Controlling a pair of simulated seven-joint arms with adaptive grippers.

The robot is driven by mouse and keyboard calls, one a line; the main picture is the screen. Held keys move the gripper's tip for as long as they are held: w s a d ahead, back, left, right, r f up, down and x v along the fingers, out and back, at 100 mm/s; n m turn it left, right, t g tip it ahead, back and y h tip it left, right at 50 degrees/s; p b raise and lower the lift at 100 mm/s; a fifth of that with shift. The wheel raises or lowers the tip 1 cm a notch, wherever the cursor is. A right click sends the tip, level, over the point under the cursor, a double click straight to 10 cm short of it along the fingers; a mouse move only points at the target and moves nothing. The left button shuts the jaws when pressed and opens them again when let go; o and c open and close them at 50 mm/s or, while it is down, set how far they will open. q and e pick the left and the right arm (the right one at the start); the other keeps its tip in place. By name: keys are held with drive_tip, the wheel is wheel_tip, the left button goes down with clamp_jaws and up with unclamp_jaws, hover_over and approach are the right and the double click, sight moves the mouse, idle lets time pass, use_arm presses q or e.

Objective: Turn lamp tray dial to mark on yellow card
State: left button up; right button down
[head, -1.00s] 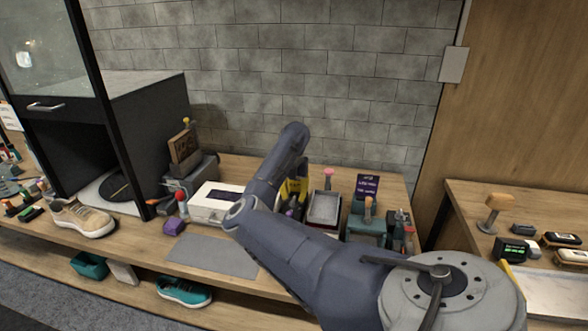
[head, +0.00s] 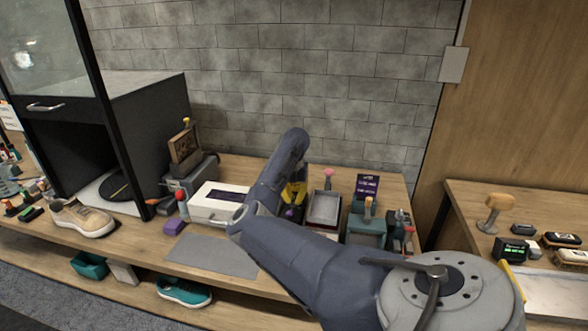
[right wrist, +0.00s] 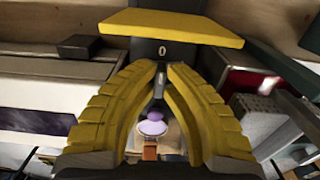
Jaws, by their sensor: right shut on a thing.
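My right gripper (right wrist: 160,80) has yellow ribbed fingers, closed together at the tips in the right wrist view. It is shut on a small dark part, taken to be the lamp tray dial, mostly hidden by the fingers. Just beyond the tips is a dark block (right wrist: 148,48) with a white "0" on it. The yellow card (right wrist: 175,25) lies above that block. A purple ball shows between the fingers. In the head view my forearm hides most of this spot; yellow shows just right of it. The dial's pointer cannot be made out. My left gripper is not in view.
A white box (head: 217,200) stands left of my forearm. A red-rimmed tray (head: 324,208) and a teal tray (head: 366,232) stand close on the right. A grey mat (head: 212,256) lies in front, with a beige sneaker (head: 82,218) further left.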

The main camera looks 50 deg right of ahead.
sight(295, 198)
drive_tip(key=shift+m, duration=0.3)
drive_tip(key=m, duration=0.5)
drive_tip(key=shift+s+m, duration=0.1)
drive_tip(key=shift+m, duration=0.2)
drive_tip(key=m, duration=0.6)
drive_tip(key=shift+s, duration=0.15)
idle(0.3)
drive_tip(key=c, duration=1.5)
unclamp_jaws()
drive_tip(key=shift+r, duration=0.1)
wheel_tip(295, 198, up, 12)
drive_tip(key=shift+f, duration=0.1)
